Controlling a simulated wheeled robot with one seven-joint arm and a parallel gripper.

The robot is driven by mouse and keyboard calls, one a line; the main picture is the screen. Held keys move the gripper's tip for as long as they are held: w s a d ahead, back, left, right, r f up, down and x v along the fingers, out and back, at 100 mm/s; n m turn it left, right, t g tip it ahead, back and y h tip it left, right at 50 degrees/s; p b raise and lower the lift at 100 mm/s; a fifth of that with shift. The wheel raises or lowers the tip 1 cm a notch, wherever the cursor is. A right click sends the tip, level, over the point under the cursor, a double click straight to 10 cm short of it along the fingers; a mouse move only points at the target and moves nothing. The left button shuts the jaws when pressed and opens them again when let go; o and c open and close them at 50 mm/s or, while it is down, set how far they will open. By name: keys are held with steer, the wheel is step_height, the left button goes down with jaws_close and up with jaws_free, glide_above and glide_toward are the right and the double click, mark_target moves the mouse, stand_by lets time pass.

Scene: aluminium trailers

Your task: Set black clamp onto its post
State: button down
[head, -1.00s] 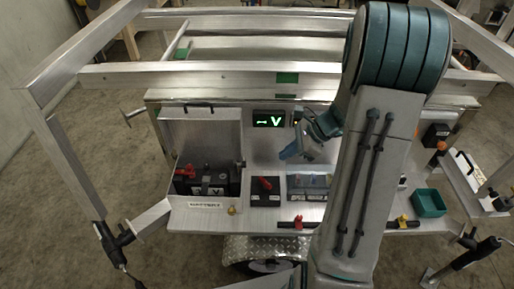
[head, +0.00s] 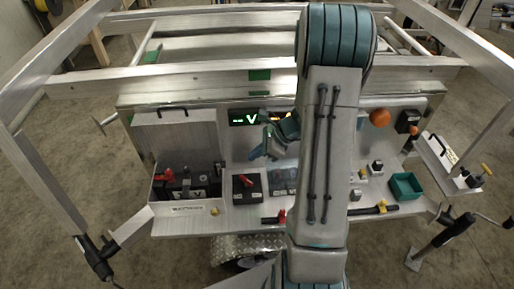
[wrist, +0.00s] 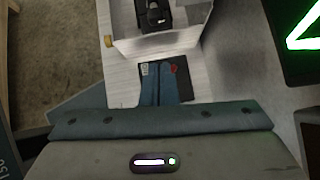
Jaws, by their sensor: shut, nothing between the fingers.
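The black battery (head: 190,188) stands in an open metal bin at the left of the bench, with a red clamp (head: 165,175) on its left part. A dark looped piece, perhaps the black clamp (wrist: 155,14), shows at the top of the wrist view; its seating on a post cannot be told. My gripper (head: 258,155) is shut and empty, above the bench and right of the bin. My arm hides part of the bench.
The black box with a red switch (head: 246,186) sits right of the bin. A lit display (head: 250,118) is on the back panel. A green tray (head: 406,186) and orange ball (head: 380,118) are at the right. The aluminium frame (head: 250,80) surrounds the bench.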

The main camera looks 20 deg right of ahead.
steer(key=w+a+f+p, duration=0.1)
steer(key=w+a+f, duration=0.2)
steer(key=a, duration=0.3)
steer(key=shift+a+f, duration=0.15)
steer(key=shift+f, duration=0.1)
